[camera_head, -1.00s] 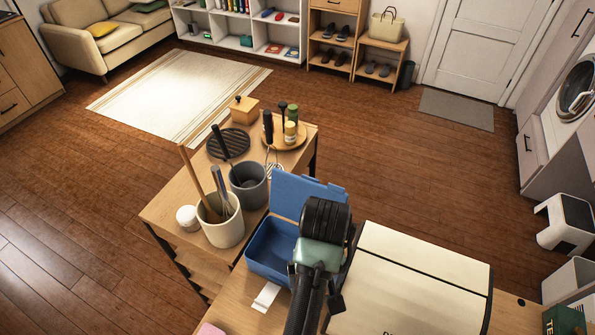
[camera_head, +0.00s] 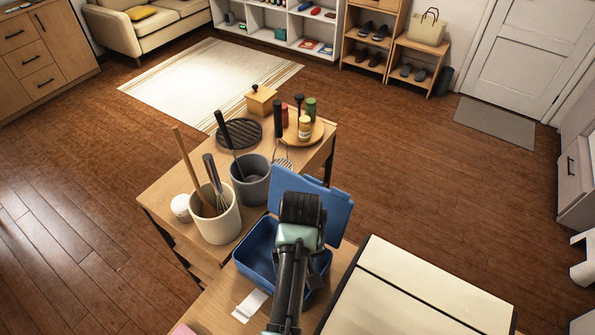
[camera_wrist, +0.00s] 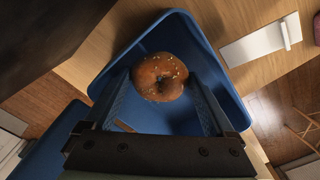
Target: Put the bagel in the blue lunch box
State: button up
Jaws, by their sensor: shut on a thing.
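The blue lunch box (camera_head: 254,268) stands open on the wooden counter, its lid (camera_head: 340,212) tilted up at the back. My arm's end covers part of the box in the head view, and the fingertips and bagel are hidden there. In the wrist view, my gripper (camera_wrist: 160,88) is shut on the brown, seeded bagel (camera_wrist: 152,70), with one finger on each side. The bagel shows against the inside of the lunch box (camera_wrist: 222,75). I cannot tell its exact height above the box floor.
A large cream-topped appliance (camera_head: 420,295) is close on the right. A white label-like piece (camera_head: 249,305) lies in front of the box.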

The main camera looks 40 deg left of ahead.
jog(key=shift+f, duration=1.6)
jog(key=shift+f, duration=0.15)
jog(key=o, duration=0.4)
jog(key=r+p, duration=0.1)
jog(key=r, duration=1.1)
jog(key=shift+d+r, duration=0.2)
